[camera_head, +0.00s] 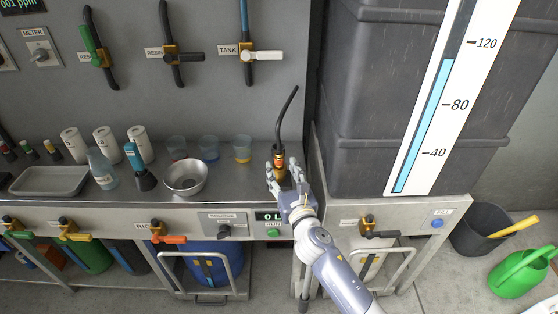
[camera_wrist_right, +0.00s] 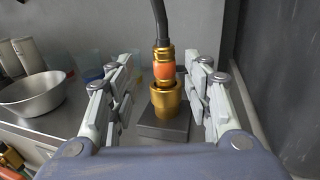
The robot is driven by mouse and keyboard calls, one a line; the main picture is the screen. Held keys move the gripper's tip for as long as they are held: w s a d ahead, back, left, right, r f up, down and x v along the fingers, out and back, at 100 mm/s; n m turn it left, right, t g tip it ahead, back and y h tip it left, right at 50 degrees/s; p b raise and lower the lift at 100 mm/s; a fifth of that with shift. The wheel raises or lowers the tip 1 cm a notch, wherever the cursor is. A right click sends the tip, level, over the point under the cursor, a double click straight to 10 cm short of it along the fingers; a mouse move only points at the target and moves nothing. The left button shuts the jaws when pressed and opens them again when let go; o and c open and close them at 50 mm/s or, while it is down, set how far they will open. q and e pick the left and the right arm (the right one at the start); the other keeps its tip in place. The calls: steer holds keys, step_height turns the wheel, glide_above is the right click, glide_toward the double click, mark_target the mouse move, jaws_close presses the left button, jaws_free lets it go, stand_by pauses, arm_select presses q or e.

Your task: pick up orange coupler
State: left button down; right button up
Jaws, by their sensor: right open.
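The orange coupler (camera_head: 279,160) has brass ends and a black hose rising from its top. It sits upright in a brass socket on a grey block at the right end of the steel counter. In the right wrist view the coupler (camera_wrist_right: 165,69) stands between and beyond the fingers, with the brass socket (camera_wrist_right: 166,101) below it. My right gripper (camera_head: 281,172) is open, with a finger on either side of the coupler. In the wrist view the fingers of the right gripper (camera_wrist_right: 163,85) show gaps to the coupler on both sides. My left gripper is not in view.
A metal bowl (camera_head: 185,177), small cups (camera_head: 209,148) and a grey tray (camera_head: 49,181) stand left on the counter. A tall dark tank (camera_head: 400,90) with a level gauge rises close on the right. Valves line the back wall and counter front.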

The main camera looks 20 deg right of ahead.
mark_target(280, 161)
steer(key=shift+w+d+r, duration=0.1)
steer(key=shift+w, duration=0.5)
steer(key=w, duration=0.4)
steer(key=shift+w+d, duration=0.2)
jaws_close()
